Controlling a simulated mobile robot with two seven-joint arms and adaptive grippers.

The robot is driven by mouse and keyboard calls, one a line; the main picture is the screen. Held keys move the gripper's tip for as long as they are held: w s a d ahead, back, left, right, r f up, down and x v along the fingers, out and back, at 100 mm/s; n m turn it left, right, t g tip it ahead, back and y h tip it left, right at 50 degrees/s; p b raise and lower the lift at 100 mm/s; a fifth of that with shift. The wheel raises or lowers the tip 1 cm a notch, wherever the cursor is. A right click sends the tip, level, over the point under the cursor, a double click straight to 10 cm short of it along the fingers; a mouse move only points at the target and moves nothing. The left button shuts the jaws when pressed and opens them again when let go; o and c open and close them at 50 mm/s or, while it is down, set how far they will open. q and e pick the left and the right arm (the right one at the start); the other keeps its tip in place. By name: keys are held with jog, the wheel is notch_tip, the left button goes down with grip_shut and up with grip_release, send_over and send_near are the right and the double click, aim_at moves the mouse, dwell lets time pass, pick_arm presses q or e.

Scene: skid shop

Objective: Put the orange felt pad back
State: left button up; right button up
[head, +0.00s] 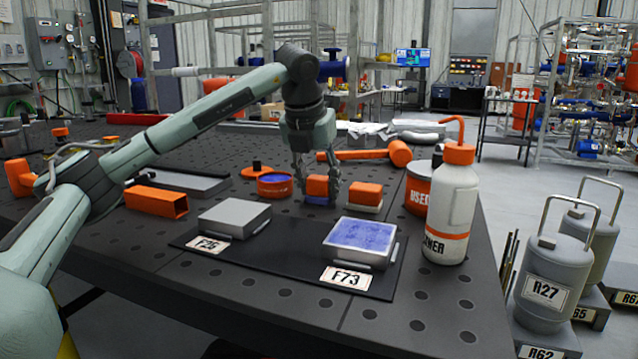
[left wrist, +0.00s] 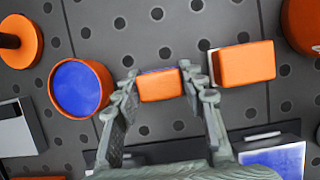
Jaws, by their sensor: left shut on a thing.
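The orange felt pad (head: 317,186) is a small orange block with a blue underside. My left gripper (head: 317,191) points down and is shut on it, one finger on each side. The left wrist view shows the pad (left wrist: 160,86) between the fingertips of my left gripper (left wrist: 163,92). I cannot tell whether the pad touches the table. A round orange tin with blue contents (head: 274,185) stands just left of it. A second orange block with a pale underside (head: 366,193) sits just right of it. My right gripper is not in view.
A black mat (head: 290,262) in front carries a bare grey block (head: 234,219) and a block with a blue-coated top (head: 361,238). A white bottle (head: 452,205) and orange can (head: 418,188) stand right. An orange mallet (head: 372,154) lies behind. An orange square tube (head: 157,201) lies left.

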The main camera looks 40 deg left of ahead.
pick_arm(q)
jog(key=o, duration=1)
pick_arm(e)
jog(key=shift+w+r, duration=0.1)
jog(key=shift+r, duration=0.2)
pick_arm(q)
jog(key=shift+r, duration=0.15)
jog(key=shift+r, duration=0.25)
jog(key=v, duration=1.1)
jog(key=shift+s+r+p, duration=0.2)
jog(key=shift+r+p, duration=0.05)
jog(key=shift+p, duration=0.15)
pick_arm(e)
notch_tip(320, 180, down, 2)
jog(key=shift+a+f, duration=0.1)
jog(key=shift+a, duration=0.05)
